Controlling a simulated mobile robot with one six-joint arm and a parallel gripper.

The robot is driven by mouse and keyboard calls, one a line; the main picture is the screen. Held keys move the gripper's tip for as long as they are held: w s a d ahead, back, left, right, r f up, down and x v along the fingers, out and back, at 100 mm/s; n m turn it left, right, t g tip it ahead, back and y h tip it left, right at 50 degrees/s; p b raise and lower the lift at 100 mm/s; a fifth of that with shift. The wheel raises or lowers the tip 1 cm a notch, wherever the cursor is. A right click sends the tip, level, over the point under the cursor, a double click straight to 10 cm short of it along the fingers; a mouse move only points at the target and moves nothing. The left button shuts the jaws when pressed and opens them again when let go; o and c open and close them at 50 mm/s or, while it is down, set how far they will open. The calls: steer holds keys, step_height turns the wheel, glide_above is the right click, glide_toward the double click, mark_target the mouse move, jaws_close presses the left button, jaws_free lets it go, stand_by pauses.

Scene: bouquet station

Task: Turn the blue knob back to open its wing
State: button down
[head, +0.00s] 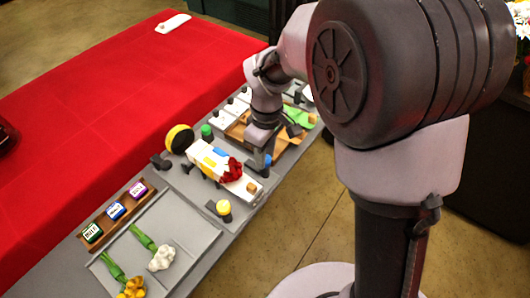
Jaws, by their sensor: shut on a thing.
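A small blue knob (268,160) shows at the right side of the grey bouquet station, just beside a white block-shaped fixture (232,177). My gripper (265,157) points down at the blue knob and is shut on it, as far as this small view shows. The arm hides part of the knob and the area behind it. A red flower (232,170) lies on the white fixture, with yellow and blue patches farther left. I cannot make out which part is the knob's wing or how far it stands open.
A yellow knob (223,208) and a green knob (206,131) stand close by. A yellow-black disc (180,139) is behind. A grey tray (178,225) holds flowers at the front left; a brown rack (109,223) holds three labelled blocks. The red tabletop (90,120) is mostly clear.

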steer(key=m, duration=0.4)
steer(key=shift+m+p, duration=0.3)
steer(key=shift+p, duration=0.1)
steer(key=m, duration=0.3)
steer(key=shift+m, duration=0.3)
steer(key=m, duration=0.4)
steer(key=shift+d, duration=0.1)
steer(key=shift+m+t, duration=0.3)
steer(key=shift+m, duration=1.9)
steer(key=c, duration=1.1)
jaws_free()
